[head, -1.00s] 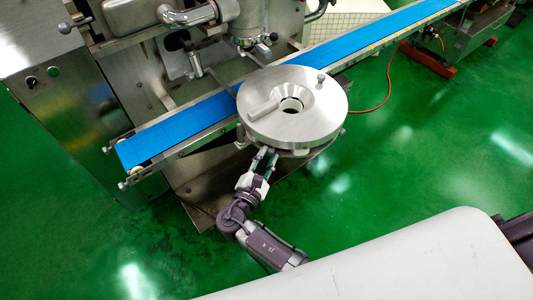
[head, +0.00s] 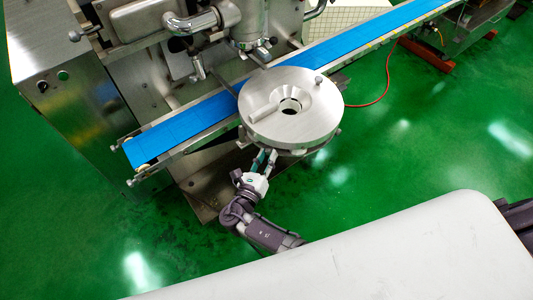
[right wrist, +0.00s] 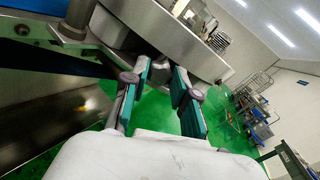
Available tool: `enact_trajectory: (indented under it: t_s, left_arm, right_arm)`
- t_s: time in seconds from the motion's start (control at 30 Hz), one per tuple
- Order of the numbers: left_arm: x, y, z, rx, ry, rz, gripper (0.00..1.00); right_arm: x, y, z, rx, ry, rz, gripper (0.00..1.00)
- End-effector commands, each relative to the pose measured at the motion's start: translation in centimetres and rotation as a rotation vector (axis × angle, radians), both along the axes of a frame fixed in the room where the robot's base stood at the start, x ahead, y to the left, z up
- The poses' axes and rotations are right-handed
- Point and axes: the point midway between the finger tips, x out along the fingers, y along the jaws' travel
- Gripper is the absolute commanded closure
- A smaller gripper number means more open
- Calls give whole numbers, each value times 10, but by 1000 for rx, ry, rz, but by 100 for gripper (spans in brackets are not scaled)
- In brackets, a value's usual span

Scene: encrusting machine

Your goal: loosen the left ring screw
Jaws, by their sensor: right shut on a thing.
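A round steel disc (head: 315,130) with a funnel-like centre hole and a bar handle sits on the machine beside the blue belt. My right gripper (head: 268,155) is at the disc's near lower-left edge, with its fingertips under the rim. In the right wrist view, the two teal-padded fingers (right wrist: 160,72) reach up to the underside of the steel ring. They are shut on a small grey part there, apparently the left ring screw; it is mostly hidden by the fingertips and the rim's shadow. My left gripper is not in view.
A blue conveyor belt (head: 200,120) runs diagonally behind the disc. A steel machine cabinet (head: 70,105) stands at the left. A red cable (head: 380,92) lies on the green floor to the right. The floor around my right arm is clear.

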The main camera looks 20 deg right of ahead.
Motion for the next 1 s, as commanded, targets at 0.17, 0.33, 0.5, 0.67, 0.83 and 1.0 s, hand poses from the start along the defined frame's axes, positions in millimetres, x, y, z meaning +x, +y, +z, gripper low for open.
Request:
enact_trajectory:
  t_s: [0.17,0.33,0.5,0.67,0.83,1.0]
  left_arm:
    - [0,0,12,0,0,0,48]
    - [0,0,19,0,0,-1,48]
    - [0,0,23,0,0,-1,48]
    - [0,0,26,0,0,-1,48]
    - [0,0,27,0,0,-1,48]
    - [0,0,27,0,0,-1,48]
  right_arm:
    - [0,-1,2,-124,102,-2,100]
    - [1,-1,2,-224,183,-1,100]
    - [0,-1,1,-299,247,-2,100]
    - [0,-1,1,-343,285,-3,100]
    - [0,-1,0,-368,305,-2,100]
    - [0,-1,0,-374,310,-3,100]
